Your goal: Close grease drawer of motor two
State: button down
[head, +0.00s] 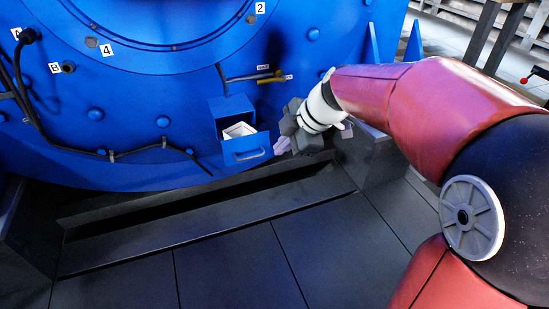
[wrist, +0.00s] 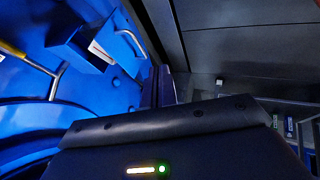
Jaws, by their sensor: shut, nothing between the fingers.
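The blue grease drawer (head: 246,149) stands pulled out of its blue housing (head: 232,106) low on the big blue motor (head: 150,120). A white item (head: 238,130) lies inside it and a handle is on its front. My gripper (head: 282,146) is just right of the drawer front, low by the motor; its fingers look shut and empty. I cannot tell from this view whether they touch the drawer.
A yellow-handled valve (head: 272,75) on a pipe sits above the drawer housing. A black cable (head: 120,154) runs along the motor at left. A dark ledge and trough (head: 200,225) lie below the drawer. The grey floor in front is clear.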

aim_at(257, 156)
jog(key=w+a+f, duration=0.2)
jog(key=f, duration=0.1)
jog(key=w+a+f, duration=0.2)
jog(key=f, duration=0.1)
jog(key=w+a+f, duration=0.1)
jog(key=w+f, duration=0.1)
jog(key=shift+w+a+f+b, duration=0.35)
jog(key=shift+a+f+b, duration=0.05)
